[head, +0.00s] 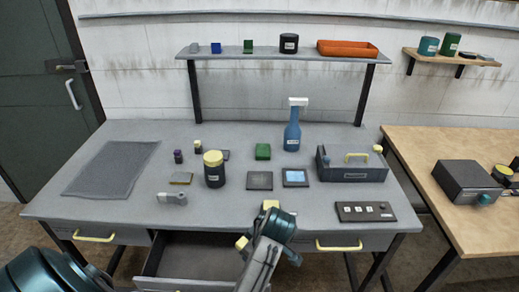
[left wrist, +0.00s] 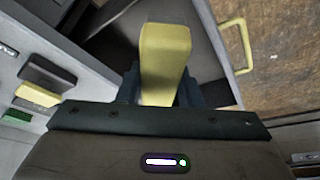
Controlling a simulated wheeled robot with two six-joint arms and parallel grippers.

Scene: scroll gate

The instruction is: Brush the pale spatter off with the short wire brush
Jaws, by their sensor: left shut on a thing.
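My left gripper (left wrist: 160,92) is shut on a yellow block-shaped thing (left wrist: 164,55), with a dark finger on each side of it. Whether this is the handle of the short wire brush I cannot tell; no bristles show. In the head view my left arm (head: 262,258) is at the table's front edge, beside the open drawer (head: 185,255), and a yellow patch (head: 270,205) shows just above its teal wrist. The fingertips are hidden there. I cannot make out pale spatter on any surface. My right gripper is not in view.
On the grey table (head: 130,210) stand a dark jar (head: 214,176) with a yellow lid, a blue spray bottle (head: 292,133), a grey toolbox (head: 350,173) and a dark switch panel (head: 365,212). A grey mat (head: 110,168) lies left. A shelf (head: 265,54) spans the back.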

